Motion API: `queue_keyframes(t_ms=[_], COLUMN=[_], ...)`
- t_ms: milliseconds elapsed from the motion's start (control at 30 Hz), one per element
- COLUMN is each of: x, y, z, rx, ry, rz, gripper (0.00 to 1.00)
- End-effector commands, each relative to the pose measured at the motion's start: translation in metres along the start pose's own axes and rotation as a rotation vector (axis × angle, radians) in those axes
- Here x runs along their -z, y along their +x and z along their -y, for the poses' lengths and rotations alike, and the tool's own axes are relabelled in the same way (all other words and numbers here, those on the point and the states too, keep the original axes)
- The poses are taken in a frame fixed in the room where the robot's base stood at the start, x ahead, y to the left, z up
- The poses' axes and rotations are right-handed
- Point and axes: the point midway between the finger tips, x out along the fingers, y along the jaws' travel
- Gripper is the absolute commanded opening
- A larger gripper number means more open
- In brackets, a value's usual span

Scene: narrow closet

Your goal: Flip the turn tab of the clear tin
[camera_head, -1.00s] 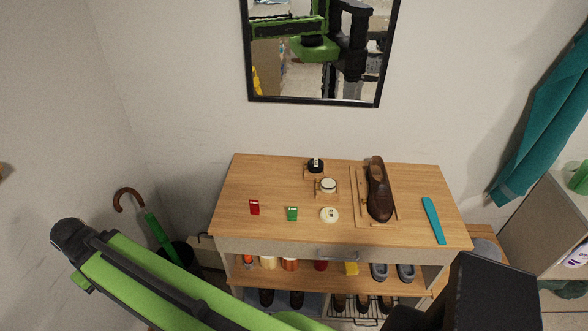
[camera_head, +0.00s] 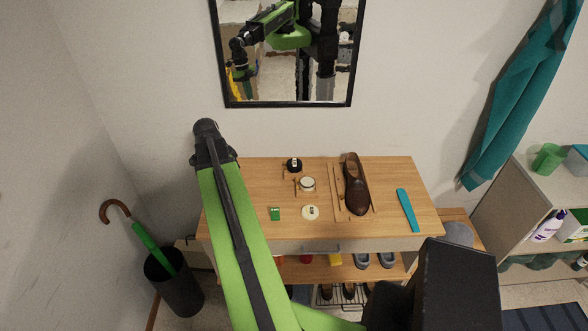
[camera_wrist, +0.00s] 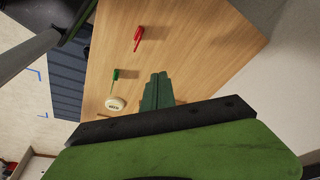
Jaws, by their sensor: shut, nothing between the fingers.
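Several small round tins stand on the wooden bench top. A cream tin with a small dark label (camera_head: 311,212) is nearest the front, and it also shows in the wrist view (camera_wrist: 115,104). A pale-topped tin (camera_head: 308,184) stands behind it, and a black tin (camera_head: 294,164) behind that. I cannot read the labels or make out a turn tab, so which one is the clear tin is unsure. My gripper (camera_wrist: 160,76) is shut and empty above the bench top, to the right of the cream tin in the wrist view. Its fingers do not show in the head view.
A brown shoe (camera_head: 356,184) and a teal strip (camera_head: 407,210) lie to the right. A mirror (camera_head: 230,103) hangs on the wall behind. An umbrella stand (camera_head: 175,285) is at left.

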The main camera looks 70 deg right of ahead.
Motion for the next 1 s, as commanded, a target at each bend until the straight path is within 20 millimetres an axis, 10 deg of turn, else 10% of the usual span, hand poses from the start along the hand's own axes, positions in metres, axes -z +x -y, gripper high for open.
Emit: queue_keyframes(t_ms=[100,300,733,1000], x=[0.107,0.178,0.182,0.183], y=[0.006,0.015,0.022,0.062], z=[-0.038,-0.074,-0.075,-0.078], rx=[-0.031,-0.051,-0.055,-0.055], ry=[0.369,0.649,0.668,0.669], rz=[-0.057,-0.109,-0.112,-0.112], gripper=[0.0,0.0,0.0,0.0])
